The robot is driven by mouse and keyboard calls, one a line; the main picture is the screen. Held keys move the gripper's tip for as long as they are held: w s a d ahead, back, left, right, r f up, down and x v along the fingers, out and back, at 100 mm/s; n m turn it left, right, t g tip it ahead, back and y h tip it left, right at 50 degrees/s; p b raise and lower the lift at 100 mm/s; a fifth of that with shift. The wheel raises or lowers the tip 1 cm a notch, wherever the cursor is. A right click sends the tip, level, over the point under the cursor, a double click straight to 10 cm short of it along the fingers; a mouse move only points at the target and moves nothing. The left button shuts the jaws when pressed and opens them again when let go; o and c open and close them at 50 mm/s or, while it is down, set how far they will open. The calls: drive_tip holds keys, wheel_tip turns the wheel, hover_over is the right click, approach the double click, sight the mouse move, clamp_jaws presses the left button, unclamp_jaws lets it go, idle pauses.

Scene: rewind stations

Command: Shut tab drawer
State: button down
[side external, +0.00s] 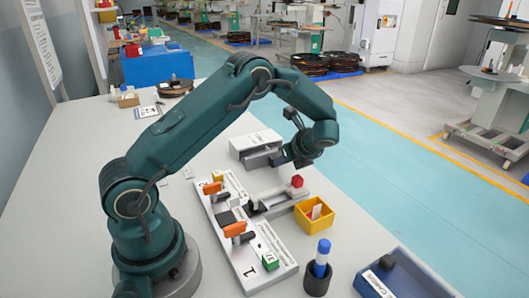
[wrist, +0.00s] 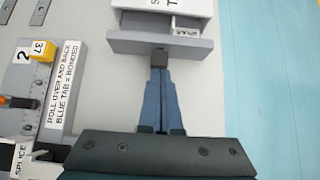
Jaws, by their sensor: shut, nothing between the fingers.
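The tab drawer is a grey tray (side external: 263,158) in a white box (side external: 256,139) on the table. The wrist view shows the white box (wrist: 165,5) at the top, with the grey drawer front (wrist: 125,43) standing out from it. A strip of the drawer's inside shows, with a small white piece at its right, so the drawer is partly open. My gripper (wrist: 160,57) is shut and empty. Its tips are at the middle of the drawer front's outer face; I cannot tell whether they touch. In the side view my gripper (side external: 301,163) is beside the drawer.
A white station board (side external: 250,240) with orange clamps (side external: 235,229) lies left of the gripper. A splice fixture (side external: 272,204), a red knob (side external: 297,181), a yellow bin (side external: 314,215), a blue marker in a black cup (side external: 317,282) and a blue tray (side external: 415,280) stand nearer.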

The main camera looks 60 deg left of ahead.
sight(271, 154)
drive_tip(key=a, duration=0.4)
drive_tip(key=shift+a, duration=0.2)
drive_tip(key=s+d+r+n+t, duration=0.1)
drive_tip(key=d+r, duration=0.8)
drive_tip(key=r, duration=0.5)
drive_tip(key=s+d+r+n+t+h, duration=0.2)
drive_tip(key=s+d+r+n+h, duration=0.15)
drive_tip(key=s, duration=0.35)
drive_tip(key=s+d+f+n+t+h, duration=0.2)
drive_tip(key=s+d+f+n+h, duration=0.2)
drive_tip(key=s+d+n, duration=0.6)
drive_tip(key=d+n+h, duration=0.1)
drive_tip(key=n, duration=0.2)
drive_tip(key=shift+s+d+t, duration=0.2)
drive_tip(key=shift+d+t, duration=0.1)
drive_tip(key=shift+d, duration=0.1)
